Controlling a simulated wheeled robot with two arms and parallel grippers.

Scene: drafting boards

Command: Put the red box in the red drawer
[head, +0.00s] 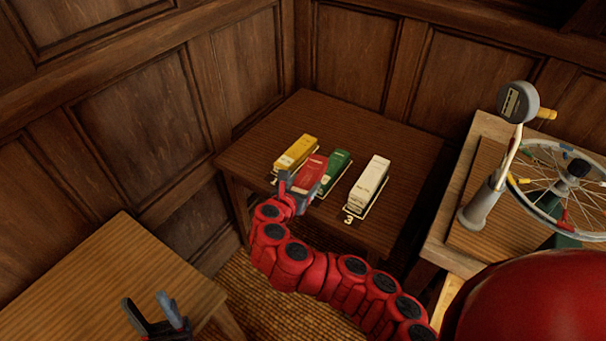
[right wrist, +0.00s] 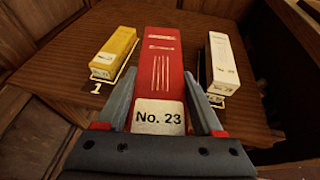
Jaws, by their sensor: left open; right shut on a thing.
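The red box (head: 312,172) is between the fingers of my right gripper (head: 298,186), over the front part of the small dark table (head: 400,225). In the right wrist view the red box (right wrist: 163,62) points away from me, with a white "No. 23" label at its near end. My right gripper (right wrist: 160,112) is shut on it, a finger on each side. I cannot tell whether the box is clear of the tabletop. My left gripper (head: 155,318) is open and empty by the lower-left wooden table. No red drawer is in view.
A yellow box (head: 293,153), a green box (head: 338,165) and a white box (head: 368,183) stand on the dark table around the red box. A bench with a spoked wheel (head: 565,185) and a round gauge (head: 518,102) is on the right. Panelled walls close the corner behind.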

